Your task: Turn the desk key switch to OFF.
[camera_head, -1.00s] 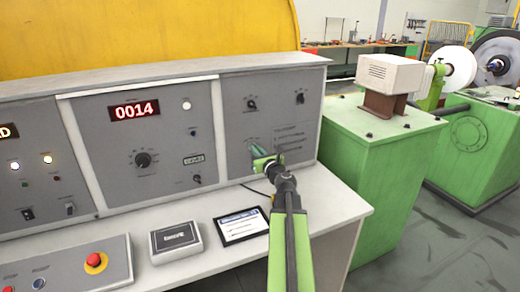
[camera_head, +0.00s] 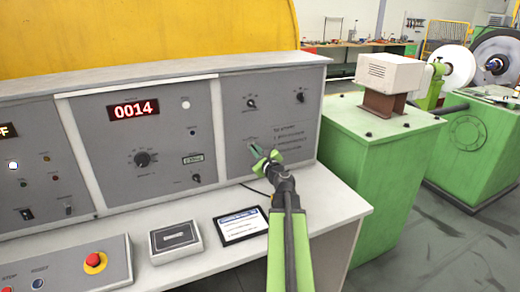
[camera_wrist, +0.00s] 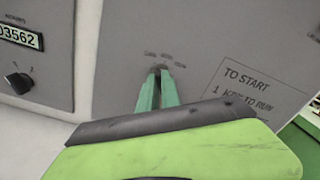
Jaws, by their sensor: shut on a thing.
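The desk key switch (camera_wrist: 159,68) is on the lower left of the right-hand grey panel (camera_head: 285,115). Small position labels curve above it, too blurred to read surely. My gripper (camera_wrist: 157,82) reaches up to the panel and its green fingertips are shut on the key. The fingers hide most of the key, so I cannot tell its exact angle. In the head view my gripper (camera_head: 253,149) covers the switch. The display at the left edge (camera_head: 5,130) shows letters ending in "FF".
A tablet (camera_head: 241,226), a small grey box (camera_head: 176,241) and a red emergency button (camera_head: 95,262) are on the desk. Green machinery (camera_head: 375,150) stands to the right.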

